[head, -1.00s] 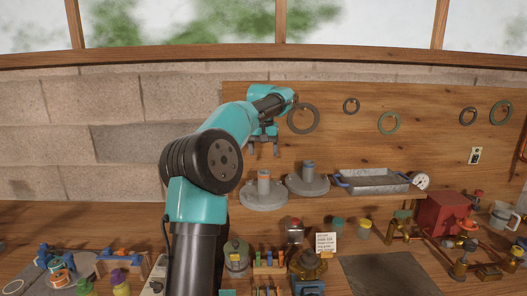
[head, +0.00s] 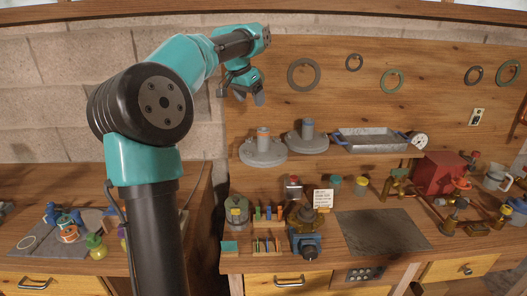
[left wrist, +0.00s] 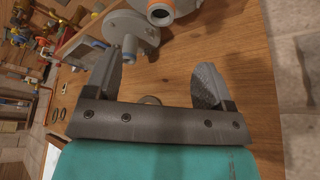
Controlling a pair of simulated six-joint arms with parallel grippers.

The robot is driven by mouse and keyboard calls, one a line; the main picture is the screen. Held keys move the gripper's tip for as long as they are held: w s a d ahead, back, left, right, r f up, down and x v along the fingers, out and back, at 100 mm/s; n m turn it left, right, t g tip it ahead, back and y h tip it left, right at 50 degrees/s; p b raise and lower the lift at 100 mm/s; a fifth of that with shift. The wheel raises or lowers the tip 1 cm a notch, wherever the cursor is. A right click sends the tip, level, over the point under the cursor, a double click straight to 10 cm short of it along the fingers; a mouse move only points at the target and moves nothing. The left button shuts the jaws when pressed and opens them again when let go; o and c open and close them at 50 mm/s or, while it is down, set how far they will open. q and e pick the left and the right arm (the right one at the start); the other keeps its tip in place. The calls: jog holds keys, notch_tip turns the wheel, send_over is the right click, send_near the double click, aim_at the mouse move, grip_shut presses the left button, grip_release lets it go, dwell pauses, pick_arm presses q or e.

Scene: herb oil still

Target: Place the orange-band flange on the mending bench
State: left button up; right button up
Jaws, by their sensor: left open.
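The orange-band flange (head: 262,155) is a grey disc with an upright neck and an orange band at its top. It stands on the wooden shelf, left of a similar flange (head: 307,142) with a bluish neck. In the left wrist view the orange-band flange (left wrist: 172,12) is cut off at the top edge, beyond the fingers. My left gripper (head: 251,100) is open and empty, above the orange-band flange and apart from it; its fingers also show in the left wrist view (left wrist: 157,82). A wooden bench (head: 140,262) stands at left; whether it is the mending bench I cannot tell. My right gripper is out of view.
A metal tray (head: 372,150) with blue handles and a gauge (head: 419,140) sit right of the flanges. Rings hang on the back board. Below are jars, a card (head: 323,198), a red box (head: 440,177) and brass fittings. The left bench holds a grey mat (head: 32,246) with small parts.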

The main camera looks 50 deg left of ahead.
aim_at(261, 130)
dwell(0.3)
pick_arm(q)
jog(key=x, duration=1.2)
jog(key=shift+f, duration=0.1)
jog(key=shift+w, duration=0.1)
jog(key=shift+x, duration=2.6)
jog(key=shift+a, duration=0.15)
grip_shut()
